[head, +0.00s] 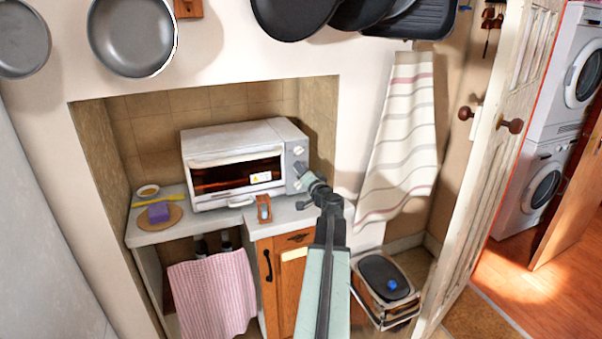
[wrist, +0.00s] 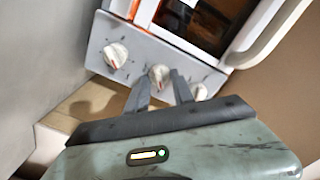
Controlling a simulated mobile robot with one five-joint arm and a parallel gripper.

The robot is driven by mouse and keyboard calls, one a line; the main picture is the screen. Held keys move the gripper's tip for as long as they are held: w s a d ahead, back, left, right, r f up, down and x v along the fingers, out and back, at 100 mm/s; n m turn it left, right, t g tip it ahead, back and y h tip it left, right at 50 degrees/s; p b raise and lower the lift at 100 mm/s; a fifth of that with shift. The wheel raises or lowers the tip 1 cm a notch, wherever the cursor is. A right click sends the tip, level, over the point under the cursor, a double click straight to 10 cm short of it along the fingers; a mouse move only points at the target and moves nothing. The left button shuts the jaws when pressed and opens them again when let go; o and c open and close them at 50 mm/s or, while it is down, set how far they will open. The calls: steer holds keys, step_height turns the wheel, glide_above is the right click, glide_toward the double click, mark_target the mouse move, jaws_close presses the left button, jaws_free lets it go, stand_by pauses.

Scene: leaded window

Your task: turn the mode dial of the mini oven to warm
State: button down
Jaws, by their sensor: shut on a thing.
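The white mini oven (head: 235,148) stands on the counter in the alcove, with its control panel (head: 296,147) at the right of its door. In the wrist view the panel carries a row of three white dials with marks around them. My gripper (wrist: 158,77) has one finger on each side of the middle dial (wrist: 158,73) and is shut on it. The left dial (wrist: 116,55) and the right dial (wrist: 200,92) are free. In the head view my gripper (head: 308,178) is at the lower panel and hides part of it. I cannot read the labels.
A small wooden-framed object (head: 264,208) stands on the counter before the oven. A purple sponge (head: 159,213) lies on a round board at the left. A striped towel (head: 398,140) hangs at the right, above a bin (head: 386,280).

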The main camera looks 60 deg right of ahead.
steer(key=shift+w+m, duration=0.1)
steer(key=shift+m, duration=0.7)
steer(key=c, duration=1.1)
jaws_free()
steer(key=shift+a, duration=0.1)
steer(key=v, duration=0.7)
steer(key=shift+s+a, duration=0.2)
steer(key=shift+s, duration=0.1)
